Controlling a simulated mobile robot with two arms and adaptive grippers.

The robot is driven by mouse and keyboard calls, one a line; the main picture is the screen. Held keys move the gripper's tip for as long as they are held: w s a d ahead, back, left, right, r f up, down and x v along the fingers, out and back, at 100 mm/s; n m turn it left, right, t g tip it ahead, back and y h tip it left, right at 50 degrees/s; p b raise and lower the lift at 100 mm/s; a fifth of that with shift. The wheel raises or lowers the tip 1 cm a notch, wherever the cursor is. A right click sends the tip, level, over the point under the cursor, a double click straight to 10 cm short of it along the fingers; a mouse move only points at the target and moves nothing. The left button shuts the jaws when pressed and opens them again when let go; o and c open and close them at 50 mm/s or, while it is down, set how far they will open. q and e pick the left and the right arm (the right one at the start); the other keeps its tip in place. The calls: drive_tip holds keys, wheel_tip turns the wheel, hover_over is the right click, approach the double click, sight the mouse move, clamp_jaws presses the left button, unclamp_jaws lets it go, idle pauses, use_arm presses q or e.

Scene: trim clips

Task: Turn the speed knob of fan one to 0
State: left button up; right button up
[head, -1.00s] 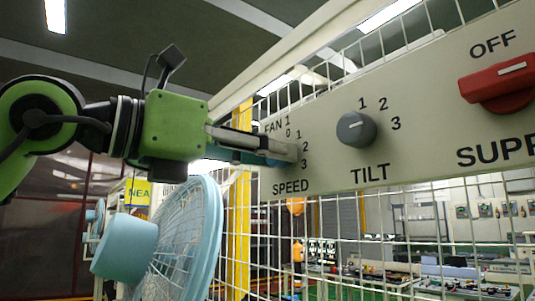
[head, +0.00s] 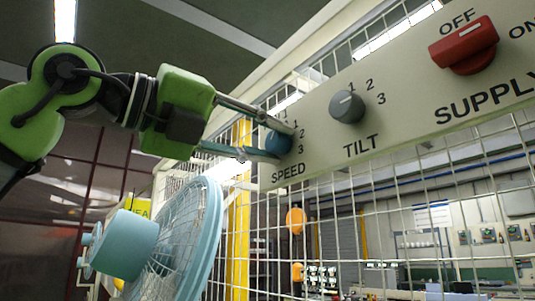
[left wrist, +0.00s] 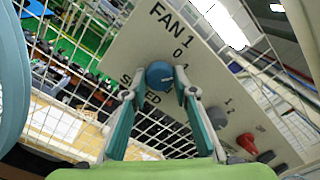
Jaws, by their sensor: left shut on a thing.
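The blue speed knob (head: 278,143) of fan one sits on the grey panel (head: 325,147) above the word SPEED. It also shows in the left wrist view (left wrist: 160,74), below the label FAN 1 and the mark 0. My left gripper (head: 284,144) is shut on the knob, one finger above and one below in the head view. In the left wrist view its fingers (left wrist: 160,78) lie on both sides of the knob. A finger hides part of the scale, and I cannot tell which number the knob points to. My right gripper is not in view.
A grey TILT knob (head: 347,106) and a red SUPPLY knob (head: 464,44) stick out of the panel to the right. A light blue fan (head: 185,240) stands below my left arm. White wire mesh (head: 400,200) runs behind and below the panel.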

use_arm(q)
drive_tip(key=n+b, duration=0.2)
drive_tip(key=n, duration=0.2)
drive_tip(key=shift+n+b, duration=0.65)
drive_tip(key=shift+n, duration=0.85)
drive_tip(key=shift+r, duration=0.1)
drive_tip(key=o, duration=1.1)
drive_tip(key=shift+a, duration=0.1)
drive_tip(key=v, duration=1.2)
